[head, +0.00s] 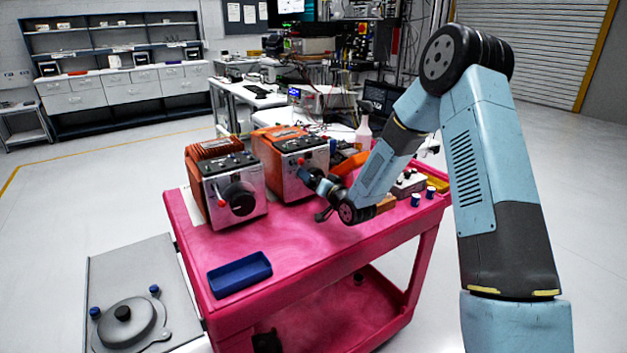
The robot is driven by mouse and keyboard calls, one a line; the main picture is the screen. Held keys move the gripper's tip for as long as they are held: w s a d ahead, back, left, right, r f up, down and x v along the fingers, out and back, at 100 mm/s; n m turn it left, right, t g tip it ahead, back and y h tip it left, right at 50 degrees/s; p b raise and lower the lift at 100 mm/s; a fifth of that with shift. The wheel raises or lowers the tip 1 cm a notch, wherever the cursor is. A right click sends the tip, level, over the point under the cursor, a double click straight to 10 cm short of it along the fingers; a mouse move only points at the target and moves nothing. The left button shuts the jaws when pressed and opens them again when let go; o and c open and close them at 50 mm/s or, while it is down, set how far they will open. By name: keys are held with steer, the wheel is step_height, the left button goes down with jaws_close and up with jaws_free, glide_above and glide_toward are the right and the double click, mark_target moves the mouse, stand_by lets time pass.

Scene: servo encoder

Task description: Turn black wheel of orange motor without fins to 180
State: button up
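The orange motor without fins (282,137) stands on the pink cart (300,232), with a smooth orange top and a metal front face. My gripper (306,176) is right at the front face of this motor. It covers the place of the black wheel, so I cannot see the wheel or its angle. The fingers are small and dark here; I cannot tell whether they are open, shut or touching the wheel. The finned orange motor (214,152) stands to the left, with ridges on top and its black wheel (239,198) in plain view.
A blue tray (240,275) lies at the cart's front left. Blue-topped small items (416,200), a spray bottle (363,133) and boxes stand on the cart's right side. A grey plate with a round lid (124,322) is at lower left. The cart top before the motors is mostly clear.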

steer(key=shift+c, duration=0.5)
steer(key=c, duration=0.9)
steer(key=shift+a, duration=0.25)
steer(key=shift+d, duration=0.1)
steer(key=shift+n, duration=0.3)
